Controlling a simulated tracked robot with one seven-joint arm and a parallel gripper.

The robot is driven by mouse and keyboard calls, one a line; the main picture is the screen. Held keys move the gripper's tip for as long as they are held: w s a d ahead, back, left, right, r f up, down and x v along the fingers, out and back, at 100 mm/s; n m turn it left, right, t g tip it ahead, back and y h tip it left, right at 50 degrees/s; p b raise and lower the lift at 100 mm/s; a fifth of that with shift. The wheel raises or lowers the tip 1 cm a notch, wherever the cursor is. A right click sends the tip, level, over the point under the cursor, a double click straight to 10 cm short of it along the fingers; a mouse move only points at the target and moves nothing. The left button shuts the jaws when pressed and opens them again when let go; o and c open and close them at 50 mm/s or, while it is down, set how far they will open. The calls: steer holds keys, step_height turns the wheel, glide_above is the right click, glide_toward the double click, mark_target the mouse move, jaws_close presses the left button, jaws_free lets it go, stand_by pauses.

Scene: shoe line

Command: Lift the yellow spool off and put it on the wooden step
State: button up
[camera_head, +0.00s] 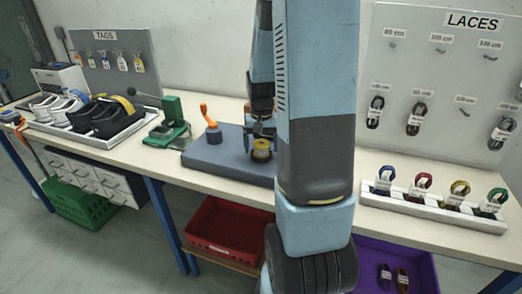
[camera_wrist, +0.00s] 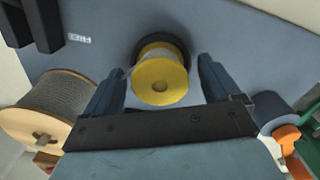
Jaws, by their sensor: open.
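The yellow spool (camera_head: 261,149) stands on the blue-grey base plate (camera_head: 218,160) on the bench. In the wrist view the yellow spool (camera_wrist: 160,77) shows a round yellow end and a pale winding, with a dark round seat behind it. My gripper (camera_head: 262,130) is right at the spool from above. In the wrist view my gripper (camera_wrist: 161,68) is open, one finger on each side of the spool, with small gaps apparent; contact cannot be told. No wooden step can be made out; my arm hides part of the bench.
An orange-handled device (camera_head: 210,122) stands on the plate left of the spool. A large wooden-flanged reel (camera_wrist: 45,108) of grey cord is close to my left finger in the wrist view. A green press (camera_head: 170,122), shoe tray (camera_head: 135,125) and lace rack (camera_head: 440,203) are farther off.

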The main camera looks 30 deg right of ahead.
steer(key=shift+f, duration=0.1)
steer(key=c, duration=1.4)
